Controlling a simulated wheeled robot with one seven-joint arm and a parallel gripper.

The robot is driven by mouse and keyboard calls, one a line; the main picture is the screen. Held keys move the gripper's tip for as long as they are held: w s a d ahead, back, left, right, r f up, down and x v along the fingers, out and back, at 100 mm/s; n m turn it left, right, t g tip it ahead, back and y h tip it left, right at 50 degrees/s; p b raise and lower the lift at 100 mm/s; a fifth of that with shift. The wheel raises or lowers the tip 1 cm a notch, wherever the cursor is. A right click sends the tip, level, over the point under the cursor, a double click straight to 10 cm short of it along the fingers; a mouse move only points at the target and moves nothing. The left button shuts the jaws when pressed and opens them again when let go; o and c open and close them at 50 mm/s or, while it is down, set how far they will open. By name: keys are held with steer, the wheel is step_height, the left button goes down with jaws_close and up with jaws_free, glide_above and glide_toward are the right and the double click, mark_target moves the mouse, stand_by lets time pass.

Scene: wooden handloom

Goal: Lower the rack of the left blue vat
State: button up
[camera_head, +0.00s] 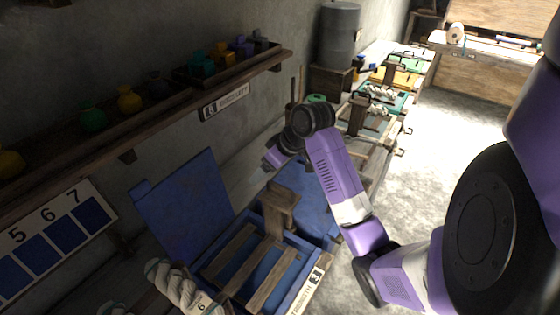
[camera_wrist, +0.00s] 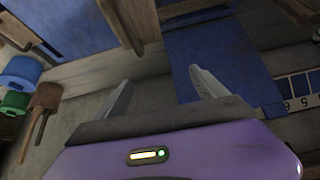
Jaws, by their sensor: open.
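A blue vat (camera_head: 302,287) stands at the lower middle of the head view, its blue lid (camera_head: 185,195) raised against the wall. A wooden rack (camera_head: 228,252) with slats spans its opening, with an upright wooden block (camera_head: 280,203) at its far end. A second blue panel (camera_head: 310,195) lies behind that block. My gripper (camera_head: 272,158) is above and beyond the rack, apart from it. In the wrist view my gripper (camera_wrist: 160,82) is open and empty. Wooden slats (camera_wrist: 190,10) and blue panels (camera_wrist: 220,60) show past its fingers.
A wall shelf (camera_head: 140,115) with dye pots runs above the vat. A pale twisted skein (camera_head: 175,287) is at the vat's near left. A numbered chart (camera_head: 50,240) hangs at left. More trays (camera_head: 385,95) stand farther back; bare floor (camera_head: 420,130) lies to the right.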

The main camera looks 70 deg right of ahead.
mark_target(280, 185)
steer(key=s+d, duration=0.1)
steer(key=s+d+g, duration=0.1)
steer(key=s, duration=0.1)
steer(key=shift+r, duration=0.35)
steer(key=shift+s+f, duration=0.15)
steer(key=shift+s, duration=0.05)
step_height(280, 185, down, 9)
steer(key=b, duration=0.7)
steer(key=shift+r, duration=0.35)
steer(key=shift+w+f, duration=0.1)
steer(key=shift+f, duration=0.25)
jaws_close()
steer(key=shift+a+f+b, duration=0.15)
steer(key=shift+f+b, duration=5.35)
steer(key=shift+f, duration=3.6)
